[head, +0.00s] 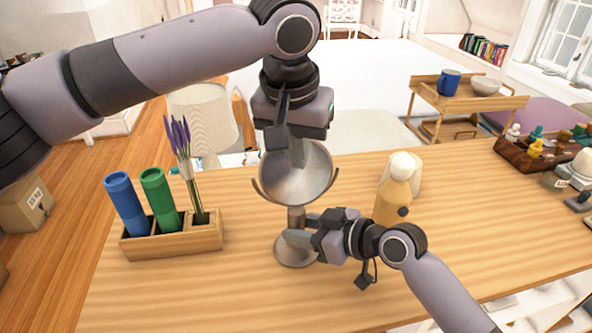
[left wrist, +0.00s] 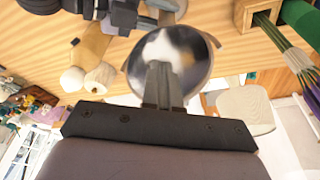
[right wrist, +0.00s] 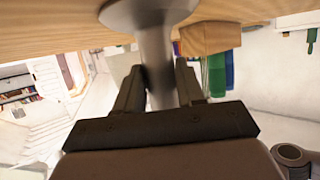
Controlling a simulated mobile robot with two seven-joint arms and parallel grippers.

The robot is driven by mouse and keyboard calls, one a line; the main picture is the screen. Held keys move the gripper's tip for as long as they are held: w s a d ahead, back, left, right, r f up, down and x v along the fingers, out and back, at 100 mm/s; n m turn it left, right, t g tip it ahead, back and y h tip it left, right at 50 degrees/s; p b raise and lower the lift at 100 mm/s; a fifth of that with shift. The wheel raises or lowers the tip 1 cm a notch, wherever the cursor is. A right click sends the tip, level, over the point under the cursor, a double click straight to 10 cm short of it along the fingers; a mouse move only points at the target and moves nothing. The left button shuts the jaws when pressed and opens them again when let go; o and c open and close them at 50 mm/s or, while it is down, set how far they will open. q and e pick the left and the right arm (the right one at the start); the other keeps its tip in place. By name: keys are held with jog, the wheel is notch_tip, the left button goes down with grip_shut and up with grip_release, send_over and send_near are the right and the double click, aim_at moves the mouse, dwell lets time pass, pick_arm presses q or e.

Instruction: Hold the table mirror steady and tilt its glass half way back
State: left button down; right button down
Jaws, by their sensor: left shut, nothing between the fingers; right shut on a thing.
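The table mirror (head: 290,185) stands on the wooden table, with a round silvery glass in a curved fork on a stem and round foot (head: 295,252). My right gripper (head: 290,228) is shut on the mirror's stem just above the foot; the stem (right wrist: 155,65) shows between its fingers in the right wrist view. My left gripper (head: 297,160) is shut and empty, at the upper part of the mirror glass. In the left wrist view its closed fingers (left wrist: 162,85) overlap the glass (left wrist: 180,55); I cannot tell whether they touch it. The glass looks tilted back.
A wooden holder (head: 150,247) with blue and green cylinders and purple flowers stands left of the mirror. A yellow and white bottle-like figure (head: 398,190) stands close on the right, behind my right arm.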

pick_arm(q)
jog(key=shift+w+a+f, duration=0.15)
jog(key=shift+w+f, duration=0.15)
jog(key=shift+w, duration=0.3)
dwell(0.7)
jog(key=shift+s+r, duration=0.1)
jog(key=d+v, duration=0.1)
jog(key=v, duration=1)
jog(key=shift+w+d+r, duration=0.15)
jog(key=shift+w+d, duration=0.1)
dwell(0.7)
dwell(0.3)
pick_arm(e)
jog(key=c, duration=0.6)
grip_release()
jog(key=v, duration=1.2)
